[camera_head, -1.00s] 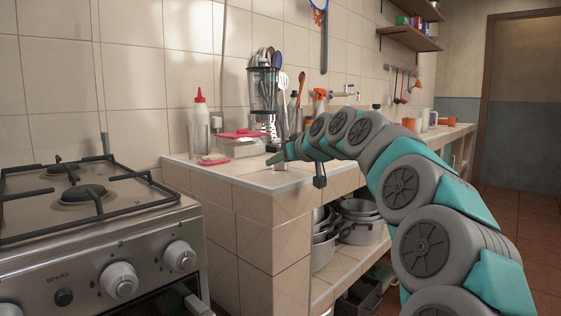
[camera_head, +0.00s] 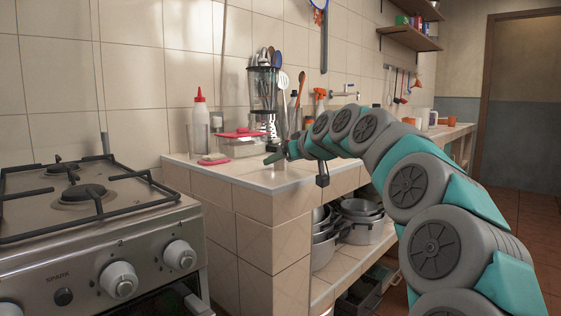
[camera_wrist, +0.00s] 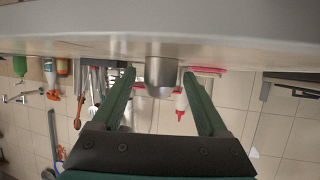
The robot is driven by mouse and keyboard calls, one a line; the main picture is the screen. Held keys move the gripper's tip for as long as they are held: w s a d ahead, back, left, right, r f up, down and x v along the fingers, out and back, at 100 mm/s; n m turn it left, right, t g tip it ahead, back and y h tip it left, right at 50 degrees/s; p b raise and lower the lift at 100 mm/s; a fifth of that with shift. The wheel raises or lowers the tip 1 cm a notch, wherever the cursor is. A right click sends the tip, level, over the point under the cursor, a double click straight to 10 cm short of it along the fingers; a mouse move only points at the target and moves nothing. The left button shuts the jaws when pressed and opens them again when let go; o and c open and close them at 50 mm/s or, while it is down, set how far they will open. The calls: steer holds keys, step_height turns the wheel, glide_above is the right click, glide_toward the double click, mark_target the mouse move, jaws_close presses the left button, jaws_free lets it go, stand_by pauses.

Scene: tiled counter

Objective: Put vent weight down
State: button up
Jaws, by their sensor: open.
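The vent weight, a small grey metal cylinder (camera_wrist: 162,72), stands on the counter in the wrist view, where the counter surface (camera_wrist: 60,38) is at the top of the upside-down picture. My gripper (camera_wrist: 160,76) is open, with one green finger on each side of the weight and a visible gap to each. In the head view my gripper (camera_head: 272,158) is low over the counter's front corner. The weight (camera_head: 281,165) is small there and partly hidden by the fingers.
A red-capped bottle (camera_head: 199,122), a glass, a red-lidded container (camera_head: 240,146) and a blender (camera_head: 263,95) stand behind my gripper. A stove (camera_head: 95,215) is at the left. Pots (camera_head: 365,222) sit on the shelf below. The counter's front left is fairly clear.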

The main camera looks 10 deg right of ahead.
steer(key=v, duration=1.1)
